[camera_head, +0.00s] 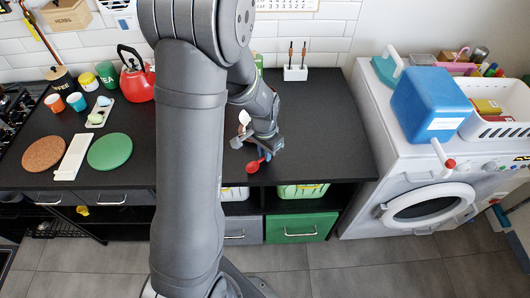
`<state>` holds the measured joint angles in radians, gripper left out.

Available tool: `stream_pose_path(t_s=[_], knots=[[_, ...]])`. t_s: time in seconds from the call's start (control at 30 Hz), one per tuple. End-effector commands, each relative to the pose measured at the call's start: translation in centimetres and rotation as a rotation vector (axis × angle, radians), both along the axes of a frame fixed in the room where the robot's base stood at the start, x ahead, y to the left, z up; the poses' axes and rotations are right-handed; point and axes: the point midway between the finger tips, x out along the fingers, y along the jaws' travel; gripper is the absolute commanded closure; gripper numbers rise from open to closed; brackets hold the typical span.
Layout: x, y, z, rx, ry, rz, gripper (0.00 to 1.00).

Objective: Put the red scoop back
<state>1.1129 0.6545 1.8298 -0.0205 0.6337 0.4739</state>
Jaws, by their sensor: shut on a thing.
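The red scoop (253,166) hangs below my gripper (262,152), its bowl toward the lower left. My gripper is shut on the scoop's handle, over the front part of the black worktop (320,130). The fingers partly hide the handle. I cannot tell whether the bowl touches the worktop.
A red kettle (138,80), cups and a green round board (110,151) stand at the left. A white holder (296,73) with two thin tools stands at the back. A washing machine with a blue box (428,100) is at the right. The worktop's right part is clear.

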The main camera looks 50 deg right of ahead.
Motion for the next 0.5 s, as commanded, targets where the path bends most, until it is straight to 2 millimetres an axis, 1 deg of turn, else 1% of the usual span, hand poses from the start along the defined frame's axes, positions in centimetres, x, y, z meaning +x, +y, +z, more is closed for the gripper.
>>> stream_pose_path(t_s=[0.07,0.37,0.4,0.5], knots=[[-0.01,0.0,-0.48,0.0,0.0,0.0,1.0],[-0.02,-0.01,-0.67,0.0,0.0,0.0,1.0],[-0.02,-0.02,-0.69,-0.001,0.0,0.0,0.83],[-0.02,-0.02,-0.66,-0.001,0.0,0.0,0.65]])
